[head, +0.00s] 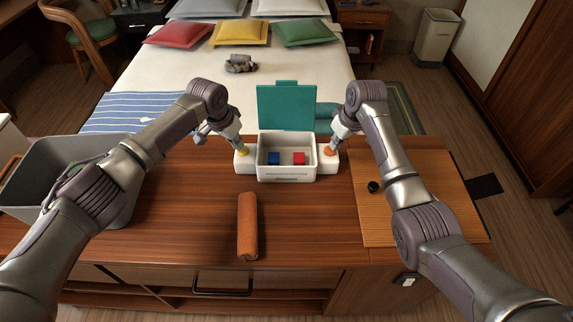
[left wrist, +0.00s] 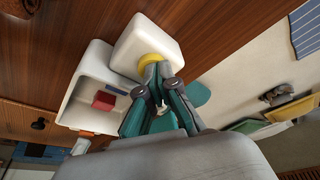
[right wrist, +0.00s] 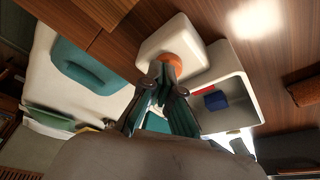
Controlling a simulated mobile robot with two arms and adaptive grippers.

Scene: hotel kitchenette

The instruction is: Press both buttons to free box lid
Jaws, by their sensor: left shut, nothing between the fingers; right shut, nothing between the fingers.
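A white box (head: 286,175) stands at the middle of the wooden counter with its teal lid (head: 286,107) swung up behind it. A blue cube (head: 274,159) and a red cube (head: 299,159) lie inside. A yellow button (head: 243,153) sits on the white block at the box's left, an orange button (head: 329,152) on the block at its right. My left gripper (left wrist: 157,74) is shut and empty, its tips at the yellow button (left wrist: 151,60). My right gripper (right wrist: 167,70) is shut and empty, its tips at the orange button (right wrist: 171,57). Exact contact is hard to tell.
A brown roll (head: 247,226) lies in front of the box. A grey bin (head: 30,167) stands at the left; a bamboo mat (head: 395,225) with a small black object (head: 374,187) lies at the right. The bed (head: 180,75) is behind the counter.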

